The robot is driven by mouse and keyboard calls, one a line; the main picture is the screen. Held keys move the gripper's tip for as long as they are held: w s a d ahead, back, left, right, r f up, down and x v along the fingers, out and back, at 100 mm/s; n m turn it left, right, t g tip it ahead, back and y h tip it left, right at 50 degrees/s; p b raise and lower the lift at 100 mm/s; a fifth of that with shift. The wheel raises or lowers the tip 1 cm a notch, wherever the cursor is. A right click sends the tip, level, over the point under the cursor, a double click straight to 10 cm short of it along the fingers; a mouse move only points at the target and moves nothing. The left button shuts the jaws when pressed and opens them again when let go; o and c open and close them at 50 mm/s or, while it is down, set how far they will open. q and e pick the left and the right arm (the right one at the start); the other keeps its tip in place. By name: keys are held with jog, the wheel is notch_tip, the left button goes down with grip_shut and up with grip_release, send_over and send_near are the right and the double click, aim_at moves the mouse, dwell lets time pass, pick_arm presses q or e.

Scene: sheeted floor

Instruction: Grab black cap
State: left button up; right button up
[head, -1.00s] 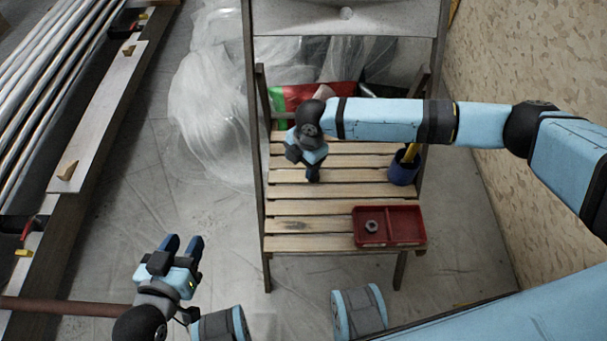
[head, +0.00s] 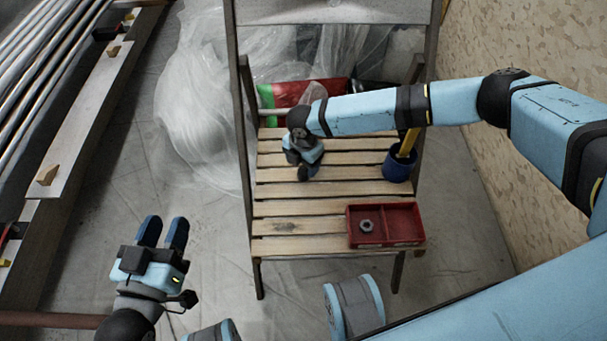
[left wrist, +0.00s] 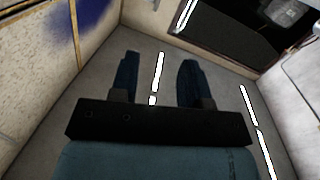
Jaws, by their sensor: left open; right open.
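I cannot make out a black cap in either view; the right hand and forearm hide part of the chair seat. My right gripper (head: 304,172) is low over the wooden slatted seat (head: 285,208), left of its middle, pointing down. Its fingers show as open, though partly hidden by its own body. My left gripper (head: 163,228) is open and empty over the floor to the left of the chair, with its fingers pointing away from me.
A red two-part tray (head: 406,243) with a metal nut (head: 366,226) sits at the seat's front right. A blue cup (head: 397,166) holding a yellow-handled tool stands behind it. Clear plastic sheeting (head: 196,140) lies left of the chair; metal pipes (head: 40,65) lie farther left.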

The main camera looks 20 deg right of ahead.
aim_at(304, 171)
notch_tip(304, 171, down, 4)
jog(key=shift+d+f+b, duration=0.1)
jog(key=shift+f+b, duration=0.05)
jog(key=shift+b, duration=0.65)
jog(key=shift+f, duration=0.15)
pick_arm(q)
jog(key=r+t, duration=0.1)
jog(key=r, duration=0.1)
jog(key=d+r+h, duration=0.1)
jog(key=shift+s+d+r+t+h, duration=0.1)
jog(key=shift+r+t+h, duration=0.2)
jog(key=shift+r+t, duration=0.1)
pick_arm(e)
jog(key=shift+c, duration=0.2)
jog(key=c, duration=0.9)
